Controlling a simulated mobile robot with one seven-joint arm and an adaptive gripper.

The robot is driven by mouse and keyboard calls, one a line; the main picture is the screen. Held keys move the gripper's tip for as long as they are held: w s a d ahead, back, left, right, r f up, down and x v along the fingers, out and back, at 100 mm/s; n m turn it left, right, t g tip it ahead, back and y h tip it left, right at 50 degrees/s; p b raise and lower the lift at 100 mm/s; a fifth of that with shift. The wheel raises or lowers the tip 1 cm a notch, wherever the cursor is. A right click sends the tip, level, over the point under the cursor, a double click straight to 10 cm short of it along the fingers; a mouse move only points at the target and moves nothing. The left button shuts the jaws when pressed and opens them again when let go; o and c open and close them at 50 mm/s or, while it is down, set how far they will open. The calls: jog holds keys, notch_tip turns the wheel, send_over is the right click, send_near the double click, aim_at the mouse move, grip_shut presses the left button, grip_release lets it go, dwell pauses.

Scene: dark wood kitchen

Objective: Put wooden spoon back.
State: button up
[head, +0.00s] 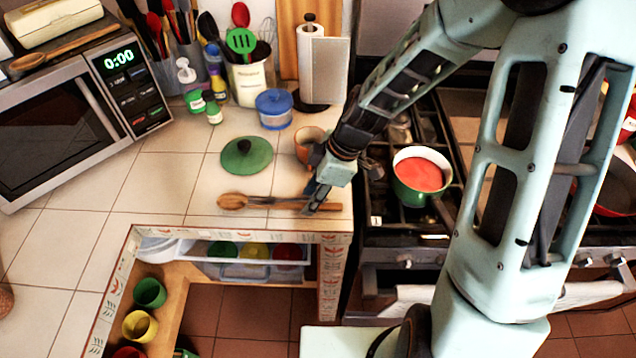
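A wooden spoon (233,201) lies on the tiled counter near its front edge, with its bowl to the left and its handle to the right. My gripper (314,204) points down at the right part of the handle and hides a bit of it. Whether the fingers are apart or closed on the handle cannot be told from this view. A second wooden spoon (70,46) lies on top of the microwave (60,125). A utensil holder (247,80) with a green slotted turner, a whisk and other tools stands at the back of the counter.
A green lid (246,155) lies behind the spoon. A brown cup (306,147) stands close to my wrist, with a blue-lidded jar (274,108) behind. The stove, with a green pot (421,177) of red contents, is at right. The counter left of the spoon is clear.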

jog(key=v, duration=1.2)
